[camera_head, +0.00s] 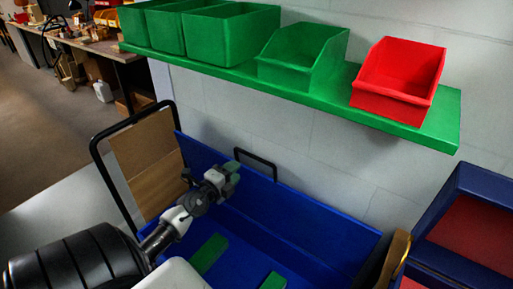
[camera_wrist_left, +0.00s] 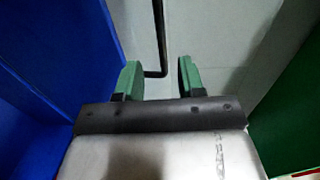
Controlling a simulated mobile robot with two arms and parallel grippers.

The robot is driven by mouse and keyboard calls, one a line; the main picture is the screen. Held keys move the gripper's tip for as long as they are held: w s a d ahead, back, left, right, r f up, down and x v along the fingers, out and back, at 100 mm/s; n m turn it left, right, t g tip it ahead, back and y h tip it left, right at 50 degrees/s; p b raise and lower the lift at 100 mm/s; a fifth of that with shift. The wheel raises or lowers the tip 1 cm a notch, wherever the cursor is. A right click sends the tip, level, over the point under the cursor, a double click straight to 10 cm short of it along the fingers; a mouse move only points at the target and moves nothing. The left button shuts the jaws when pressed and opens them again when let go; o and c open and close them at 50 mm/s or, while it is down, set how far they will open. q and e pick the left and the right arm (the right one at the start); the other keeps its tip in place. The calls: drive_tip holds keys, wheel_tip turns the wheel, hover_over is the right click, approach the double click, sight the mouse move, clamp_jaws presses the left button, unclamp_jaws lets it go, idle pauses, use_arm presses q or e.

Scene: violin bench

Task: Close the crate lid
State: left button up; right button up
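A blue crate stands below the shelf, its inside (camera_head: 290,235) open to view. A tall blue panel, seemingly the raised lid (camera_head: 300,208), stands upright along the back. A black looped handle (camera_head: 258,160) rises from its top edge. My left gripper (camera_head: 232,176) is in front of this panel, near the handle. In the left wrist view, the green fingertips (camera_wrist_left: 159,80) are apart, with a black bar (camera_wrist_left: 160,35) showing between and beyond them. I cannot tell whether they touch it. A blue surface (camera_wrist_left: 60,50) is at left there. My right gripper is out of view.
A green shelf (camera_head: 450,115) with green bins (camera_head: 303,55) and a red bin (camera_head: 400,80) hangs above. Cardboard (camera_head: 148,160) and a black frame (camera_head: 97,160) stand left. Green pieces (camera_head: 208,254) lie in the crate. A dark blue, red-lined container (camera_head: 462,205) is at right.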

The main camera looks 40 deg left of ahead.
sight(252, 157)
use_arm(q)
drive_tip(key=w, duration=0.3)
drive_tip(key=w+b, duration=0.1)
drive_tip(key=w, duration=0.2)
drive_tip(key=w+a, duration=0.1)
drive_tip(key=w, duration=0.3)
drive_tip(key=shift+f, duration=0.25)
clamp_jaws()
